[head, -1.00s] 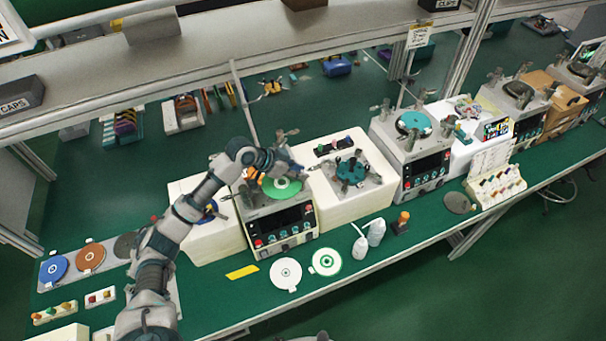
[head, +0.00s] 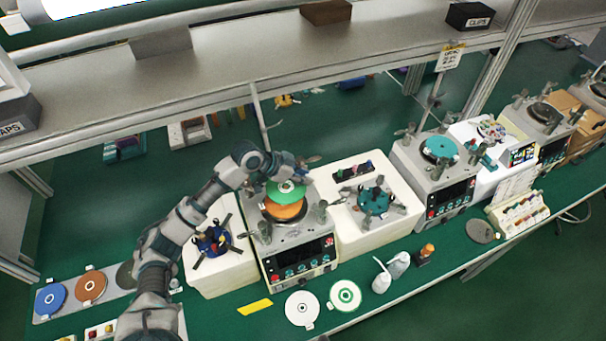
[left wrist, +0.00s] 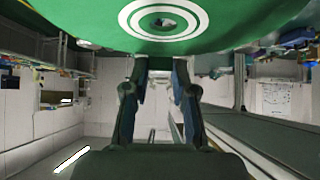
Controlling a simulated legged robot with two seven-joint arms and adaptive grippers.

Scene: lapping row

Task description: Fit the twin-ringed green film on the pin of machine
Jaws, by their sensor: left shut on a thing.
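My left gripper (head: 302,172) is shut on the green film (head: 286,190) and holds it above the machine (head: 292,248). In the left wrist view the film (left wrist: 110,22) spans the top, with two white rings around a central hole, and the gripper's fingers (left wrist: 160,72) reach up to its edge. An orange disc (head: 284,212) lies on top of the machine, partly covered in view by the film. The film looks apart from and behind the disc's middle. I cannot make out the pin. My right gripper is not in view.
White blocks with a blue fixture (head: 213,240) and a teal fixture (head: 374,200) flank the machine. A grey shelf (head: 240,60) runs behind.

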